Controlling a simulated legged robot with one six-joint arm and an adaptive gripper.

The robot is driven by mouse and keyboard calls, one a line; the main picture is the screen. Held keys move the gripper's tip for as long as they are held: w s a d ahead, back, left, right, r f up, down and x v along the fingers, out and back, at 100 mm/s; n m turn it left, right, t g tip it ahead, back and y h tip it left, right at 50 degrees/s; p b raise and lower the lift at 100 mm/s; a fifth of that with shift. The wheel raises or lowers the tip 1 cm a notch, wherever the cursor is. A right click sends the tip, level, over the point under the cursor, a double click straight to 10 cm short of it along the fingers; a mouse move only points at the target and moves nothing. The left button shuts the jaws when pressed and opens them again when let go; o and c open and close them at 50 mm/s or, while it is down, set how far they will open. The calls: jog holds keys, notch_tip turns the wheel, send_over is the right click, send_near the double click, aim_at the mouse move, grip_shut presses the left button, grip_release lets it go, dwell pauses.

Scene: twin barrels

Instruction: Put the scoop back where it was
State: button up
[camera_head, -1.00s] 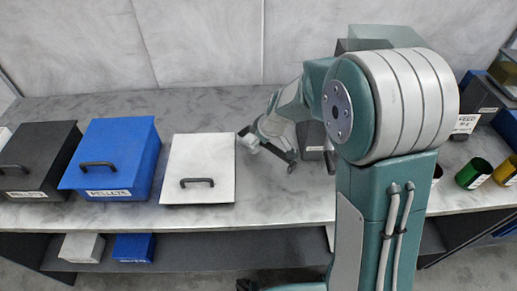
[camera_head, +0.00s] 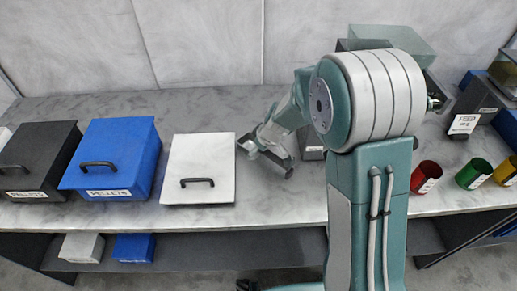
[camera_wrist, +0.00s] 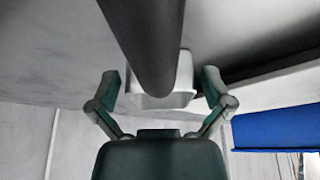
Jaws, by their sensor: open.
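My gripper (camera_head: 263,152) is low over the counter, just right of the white lidded box (camera_head: 198,165). In the wrist view the two fingers of my gripper (camera_wrist: 160,84) are spread apart. A dark round bar with a white, cup-like end, which looks like the scoop (camera_wrist: 150,45), lies in front of the camera. Its white end (camera_wrist: 160,100) shows between the fingers, with gaps at both sides. I cannot tell whether it rests on the counter. In the head view I cannot make out the scoop clearly at the gripper.
A blue box labelled pellets (camera_head: 112,160) and a black box (camera_head: 35,165) stand at left. A red cup (camera_head: 426,176), a green cup (camera_head: 474,173) and a yellow cup (camera_head: 507,171) stand at right. A grey box (camera_head: 312,143) is behind my arm. The counter's front middle is clear.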

aim_at(271, 153)
jog(key=v, duration=1.2)
jog(key=s+d+r+m+h, duration=0.1)
jog(key=s+d+r+m, duration=0.2)
jog(key=s, duration=0.5)
jog(key=s+d+r+m+t+h, duration=0.1)
jog(key=s+d+r+m, duration=0.2)
jog(key=s, duration=0.4)
jog(key=s+d+r+m+t+h, duration=0.1)
jog(key=s+d+r+m, duration=0.2)
jog(key=s+r, duration=0.2)
jog(key=s, duration=0.3)
jog(key=shift+s+d+r, duration=0.2)
jog(key=shift+s+r, duration=0.05)
jog(key=shift+s, duration=0.05)
